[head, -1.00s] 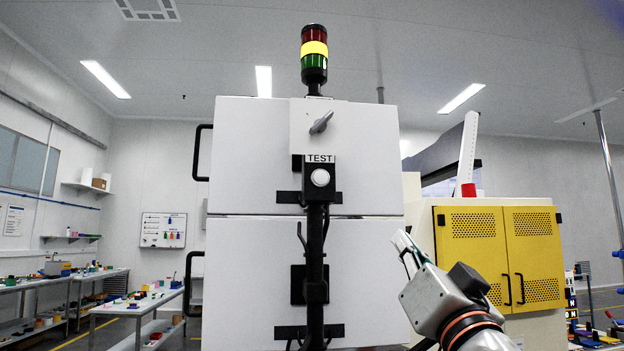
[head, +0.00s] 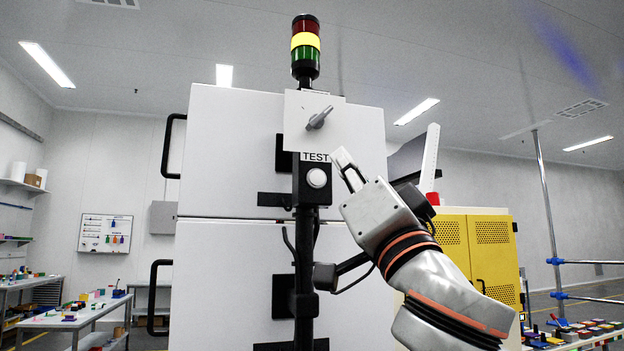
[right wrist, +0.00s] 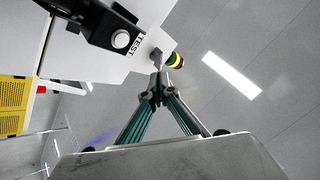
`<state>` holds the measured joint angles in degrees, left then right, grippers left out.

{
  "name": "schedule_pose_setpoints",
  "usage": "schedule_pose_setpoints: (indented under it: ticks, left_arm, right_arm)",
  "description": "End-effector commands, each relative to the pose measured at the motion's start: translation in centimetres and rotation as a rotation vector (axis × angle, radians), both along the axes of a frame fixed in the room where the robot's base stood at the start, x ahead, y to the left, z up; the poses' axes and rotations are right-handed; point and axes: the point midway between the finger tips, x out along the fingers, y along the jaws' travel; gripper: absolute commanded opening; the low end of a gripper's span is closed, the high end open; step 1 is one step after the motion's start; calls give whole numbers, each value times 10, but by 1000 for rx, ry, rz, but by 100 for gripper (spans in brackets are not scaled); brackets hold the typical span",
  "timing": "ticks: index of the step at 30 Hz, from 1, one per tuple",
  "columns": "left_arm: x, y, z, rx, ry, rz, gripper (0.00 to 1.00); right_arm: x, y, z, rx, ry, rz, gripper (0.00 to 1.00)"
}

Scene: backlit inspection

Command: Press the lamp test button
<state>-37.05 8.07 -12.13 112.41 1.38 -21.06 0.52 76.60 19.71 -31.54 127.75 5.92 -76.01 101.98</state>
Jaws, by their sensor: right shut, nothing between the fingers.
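The lamp test button (head: 317,178) is a round white button in a black housing on a dark post, under a label reading TEST (head: 315,157). It also shows at the upper left of the right wrist view (right wrist: 121,39). My right gripper (head: 341,155) is shut and empty, its tips up and to the right of the button in the head view. In the right wrist view its fingertips (right wrist: 158,62) meet in a point, apart from the button in the picture. The signal tower (head: 305,47) at the top has its yellow section lit. My left gripper is not in view.
A grey rotary handle (head: 320,118) on a white plate sits just above the label. A white cabinet (head: 235,150) with black handles stands behind the post. A yellow perforated cabinet (head: 491,240) is at right, and a workbench (head: 75,317) at far left.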

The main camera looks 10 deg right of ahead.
Motion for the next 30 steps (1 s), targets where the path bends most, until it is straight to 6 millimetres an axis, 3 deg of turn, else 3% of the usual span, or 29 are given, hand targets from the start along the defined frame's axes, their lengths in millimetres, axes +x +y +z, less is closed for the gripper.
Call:
schedule_pose_setpoints:
  ticks: [11, 30]
  left_arm:
    - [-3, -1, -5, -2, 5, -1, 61]
    - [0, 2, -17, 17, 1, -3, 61]
  right_arm:
    - [7, 0, -1, -1, 0, -2, 0]
    - [81, 3, -1, 1, 2, 0, 0]
